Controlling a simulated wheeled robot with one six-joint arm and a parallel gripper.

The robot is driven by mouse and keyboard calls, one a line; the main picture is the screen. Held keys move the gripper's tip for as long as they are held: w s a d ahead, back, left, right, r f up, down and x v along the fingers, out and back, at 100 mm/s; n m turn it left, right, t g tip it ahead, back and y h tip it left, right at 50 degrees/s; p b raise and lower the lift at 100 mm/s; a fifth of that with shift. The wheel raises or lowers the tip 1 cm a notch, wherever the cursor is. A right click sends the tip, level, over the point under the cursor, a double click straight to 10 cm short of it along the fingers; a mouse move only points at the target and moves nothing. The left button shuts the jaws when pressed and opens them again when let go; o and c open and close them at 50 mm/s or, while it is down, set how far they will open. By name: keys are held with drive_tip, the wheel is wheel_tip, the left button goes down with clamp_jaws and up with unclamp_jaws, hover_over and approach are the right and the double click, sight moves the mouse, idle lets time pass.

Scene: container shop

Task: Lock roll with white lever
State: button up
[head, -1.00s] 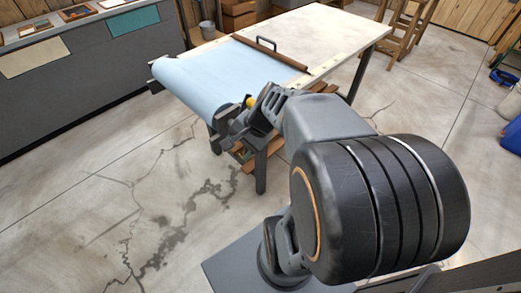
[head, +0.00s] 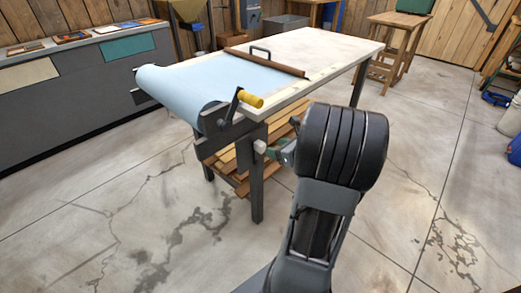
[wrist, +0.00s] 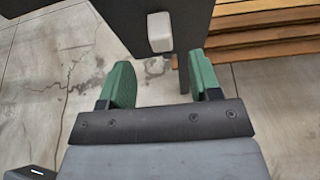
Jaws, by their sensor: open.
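The light blue roll (head: 180,94) lies across the near left end of the table, with its sheet spread over the top. A crank with a yellow handle (head: 251,99) sits at the roll's near end. The white lever (head: 260,146) is a small white block on the dark bracket below the crank. It also shows at the top of the wrist view (wrist: 160,32). My gripper (wrist: 160,78) is open and empty, its green fingers apart. The lever appears between and beyond the fingertips in the wrist view. In the head view my arm hides part of the gripper.
The worktable (head: 318,50) carries a wooden bar (head: 262,62) with a black handle. Planks (head: 240,160) lie on the shelf below, close to my gripper. A grey counter (head: 80,90) stands at left. The floor around the table's front is clear.

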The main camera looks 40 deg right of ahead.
sight(264, 146)
drive_tip(key=b+x, duration=0.2)
drive_tip(key=x, duration=0.6)
drive_tip(key=shift+w+f, duration=0.15)
drive_tip(key=shift+w, duration=0.1)
drive_tip(key=shift+c, duration=0.3)
clamp_jaws()
